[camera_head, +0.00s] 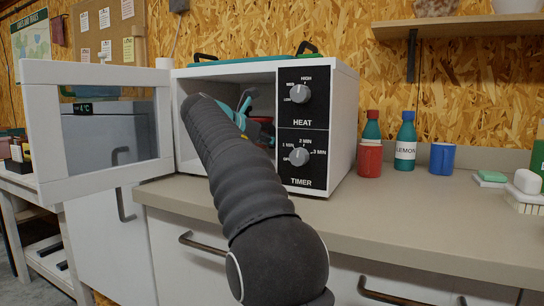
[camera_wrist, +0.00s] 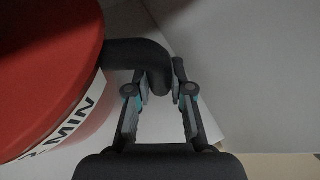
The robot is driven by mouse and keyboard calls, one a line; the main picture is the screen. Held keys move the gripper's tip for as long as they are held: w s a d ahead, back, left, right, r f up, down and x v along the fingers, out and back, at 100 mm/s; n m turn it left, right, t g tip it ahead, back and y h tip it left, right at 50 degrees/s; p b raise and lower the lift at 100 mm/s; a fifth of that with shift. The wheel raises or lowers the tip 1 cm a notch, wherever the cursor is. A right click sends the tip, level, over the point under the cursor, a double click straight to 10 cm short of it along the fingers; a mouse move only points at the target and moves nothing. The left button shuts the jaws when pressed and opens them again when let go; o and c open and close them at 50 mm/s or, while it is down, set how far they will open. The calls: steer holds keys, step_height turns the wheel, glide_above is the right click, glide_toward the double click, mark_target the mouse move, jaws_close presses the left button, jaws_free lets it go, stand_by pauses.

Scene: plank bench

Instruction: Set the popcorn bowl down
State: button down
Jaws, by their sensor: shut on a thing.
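The popcorn bowl (camera_wrist: 45,60) fills the left of the wrist view, with a smooth red top and a white label reading "MIN" on its side. Its black handle (camera_wrist: 140,52) reaches right and bends down between the fingertips. My gripper (camera_wrist: 160,88) is shut on this handle. In the head view my gripper (camera_head: 244,108) is inside the white microwave (camera_head: 345,110), whose door (camera_head: 45,135) stands open to the left. A little red of the bowl (camera_head: 264,120) shows beside it; my arm and the control panel hide the rest. I cannot tell whether the bowl touches the oven floor.
The microwave stands on a beige counter (camera_head: 400,215). The counter front is clear. The opening's side walls are close to my arm.

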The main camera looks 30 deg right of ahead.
steer(key=shift+d, duration=0.2)
steer(key=shift+f+b, duration=0.85)
steer(key=shift+f, duration=0.9)
steer(key=c, duration=1)
jaws_free()
steer(key=shift+f, duration=0.1)
steer(key=shift+c, duration=0.2)
steer(key=shift+a+r, duration=0.15)
steer(key=shift+r, duration=0.1)
steer(key=p+v, duration=0.2)
steer(key=v, duration=0.9)
steer(key=shift+a, duration=0.35)
